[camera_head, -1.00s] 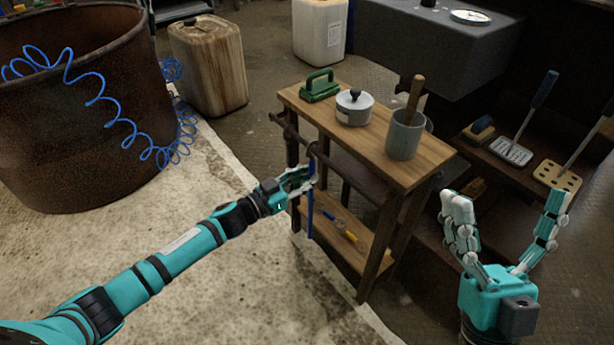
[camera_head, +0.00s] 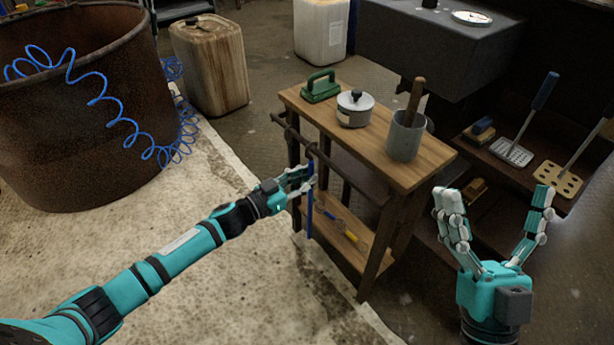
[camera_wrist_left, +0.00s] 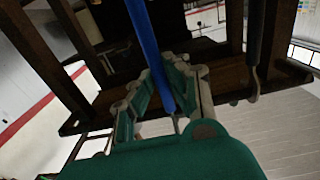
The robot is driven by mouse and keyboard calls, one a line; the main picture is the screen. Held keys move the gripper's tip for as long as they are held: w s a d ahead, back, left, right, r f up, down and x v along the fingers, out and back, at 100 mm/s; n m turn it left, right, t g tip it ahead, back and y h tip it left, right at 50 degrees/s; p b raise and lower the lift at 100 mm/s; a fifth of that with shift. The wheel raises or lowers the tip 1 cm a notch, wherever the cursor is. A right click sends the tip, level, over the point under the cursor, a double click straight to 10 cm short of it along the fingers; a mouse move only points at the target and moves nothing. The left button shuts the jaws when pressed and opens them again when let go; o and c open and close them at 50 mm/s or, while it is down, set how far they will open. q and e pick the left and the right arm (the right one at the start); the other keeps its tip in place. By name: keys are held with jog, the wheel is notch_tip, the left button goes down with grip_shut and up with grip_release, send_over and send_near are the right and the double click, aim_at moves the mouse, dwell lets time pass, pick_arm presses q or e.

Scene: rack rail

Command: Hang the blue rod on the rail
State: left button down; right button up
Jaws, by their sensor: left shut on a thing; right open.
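The blue rod (camera_head: 310,209) hangs upright at the front side of a small wooden table. My left gripper (camera_head: 304,180) is shut on it near its upper part. In the left wrist view the blue rod (camera_wrist_left: 145,40) runs between the fingers of the left gripper (camera_wrist_left: 160,95). The rail (camera_head: 345,172) is a dark bar along the table's near side, below the top. The rod's dark upper end is close to the rail; I cannot tell whether it is hooked over it. My right gripper (camera_head: 492,205) is open and empty, right of the table.
On the wooden table (camera_head: 375,143) stand a green-handled block (camera_head: 320,88), a lidded pot (camera_head: 355,108) and a grey cup (camera_head: 406,138) with a stick. Tools lie on its lower shelf (camera_head: 345,250). A rusty drum (camera_head: 80,140) stands left. A dark shelf with utensils is right.

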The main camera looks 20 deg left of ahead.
pick_arm(q)
jog(key=shift+p+v, duration=0.7)
jog(key=shift+v, duration=0.85)
jog(key=shift+p+v, duration=0.7)
jog(key=shift+v, duration=1.05)
pick_arm(e)
jog(key=w+f+g+h, duration=0.1)
jog(key=w+f+g, duration=0.1)
jog(key=f+g, duration=0.2)
jog(key=w+f+g+h, duration=0.2)
jog(key=w+f+g, duration=0.1)
jog(key=f, duration=0.3)
jog(key=shift+w+f+g, duration=0.25)
jog(key=shift+f+g, duration=0.1)
jog(key=shift+g, duration=0.05)
